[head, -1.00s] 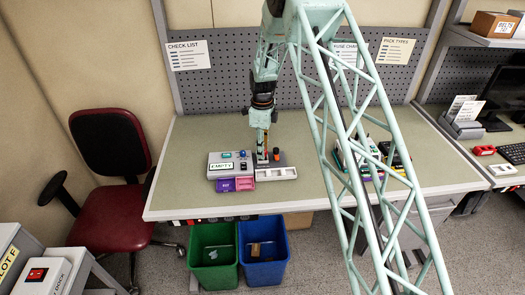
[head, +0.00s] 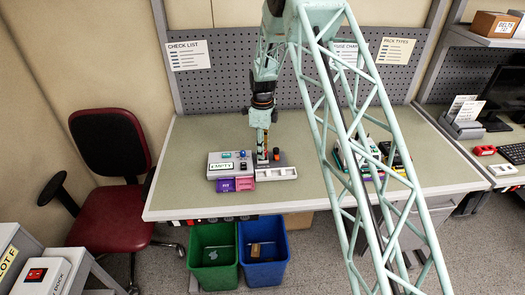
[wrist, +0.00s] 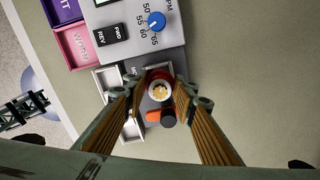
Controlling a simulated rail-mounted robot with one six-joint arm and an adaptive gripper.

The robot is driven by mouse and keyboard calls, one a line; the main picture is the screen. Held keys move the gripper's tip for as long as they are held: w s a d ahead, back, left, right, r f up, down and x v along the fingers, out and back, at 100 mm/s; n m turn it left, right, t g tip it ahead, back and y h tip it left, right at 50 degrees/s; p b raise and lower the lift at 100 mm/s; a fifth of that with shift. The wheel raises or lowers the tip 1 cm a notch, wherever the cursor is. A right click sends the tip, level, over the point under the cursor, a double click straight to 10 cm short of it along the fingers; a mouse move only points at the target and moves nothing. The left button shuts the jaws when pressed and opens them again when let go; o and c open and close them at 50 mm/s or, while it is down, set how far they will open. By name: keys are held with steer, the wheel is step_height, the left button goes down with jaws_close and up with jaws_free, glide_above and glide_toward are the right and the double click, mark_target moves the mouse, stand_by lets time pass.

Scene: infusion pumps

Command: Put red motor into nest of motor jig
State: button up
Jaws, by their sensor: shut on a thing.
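The red motor (wrist: 160,74) shows end-on in the wrist view as a red rim around a pale, gold-centred face. It sits between the fingertips of my gripper (wrist: 161,86), which is shut on it. In the head view my gripper (head: 262,156) points straight down over the dark grey jig block (head: 280,160) on the bench. The fingers and motor hide the nest, so I cannot tell whether the motor is seated. An orange and black knob (head: 277,153) stands close beside the fingers; it also shows in the wrist view (wrist: 160,116).
A grey control box (head: 229,159) with an EMPTY label adjoins the jig on the left. Purple (head: 225,185) and pink (head: 245,184) bins and a white compartment tray (head: 283,174) lie in front. Several coloured items lie right, behind my arm. The bench's left is clear.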

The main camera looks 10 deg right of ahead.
steer(key=shift+f+b, duration=0.4)
steer(key=shift+f, duration=0.4)
stand_by(0.5)
steer(key=o, duration=0.6)
steer(key=shift+c, duration=0.2)
steer(key=shift+r, duration=0.3)
steer(key=shift+r, duration=0.75)
steer(key=shift+r, duration=0.1)
steer(key=o, duration=0.6)
steer(key=shift+c, duration=0.2)
